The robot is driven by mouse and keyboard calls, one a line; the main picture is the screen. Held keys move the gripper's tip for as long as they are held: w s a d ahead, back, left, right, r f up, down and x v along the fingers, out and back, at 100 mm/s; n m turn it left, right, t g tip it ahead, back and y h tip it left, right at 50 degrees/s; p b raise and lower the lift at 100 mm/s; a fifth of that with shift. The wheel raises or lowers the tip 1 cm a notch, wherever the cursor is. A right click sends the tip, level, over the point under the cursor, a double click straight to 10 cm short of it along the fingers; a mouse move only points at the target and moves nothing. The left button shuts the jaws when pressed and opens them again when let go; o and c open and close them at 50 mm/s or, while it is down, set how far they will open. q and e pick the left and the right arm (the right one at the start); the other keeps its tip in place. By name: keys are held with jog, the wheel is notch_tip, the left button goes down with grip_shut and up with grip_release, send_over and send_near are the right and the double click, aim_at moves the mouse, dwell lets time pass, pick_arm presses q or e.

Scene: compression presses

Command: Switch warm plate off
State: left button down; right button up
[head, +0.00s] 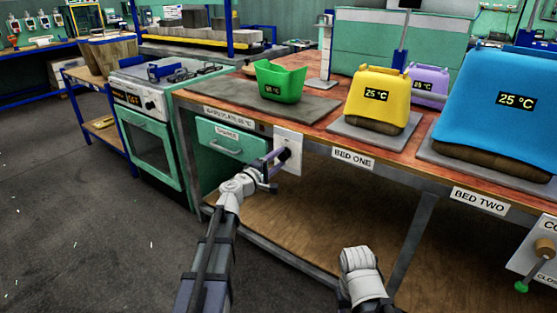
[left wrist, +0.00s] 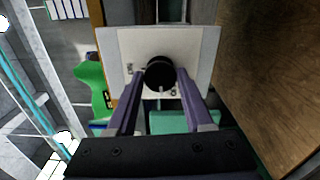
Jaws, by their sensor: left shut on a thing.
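The warm plate (head: 225,97) is a dark slab at the left end of the bench, with a label (head: 228,115) on the bench edge below it, too small to read surely. A green open tub (head: 270,82) with a small readout stands on it. A white switch panel (head: 284,139) with a black knob is fixed to the bench front. My left gripper (head: 273,164) is at the panel; in the left wrist view its fingers are shut on the black knob (left wrist: 160,72).
A yellow bag (head: 379,90) and a blue bag (head: 500,100), both reading 25 °C, sit on plates above BED ONE and BED TWO. A green drawer (head: 228,141) lies left of the panel. A stove (head: 150,125) stands farther left. The open lower shelf (head: 300,218) is bare.

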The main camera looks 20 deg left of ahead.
pick_arm(q)
jog(key=n, duration=0.4)
jog(key=shift+n, duration=0.4)
dwell(0.4)
jog(key=shift+c, duration=1.5)
grip_release()
jog(key=v, duration=0.8)
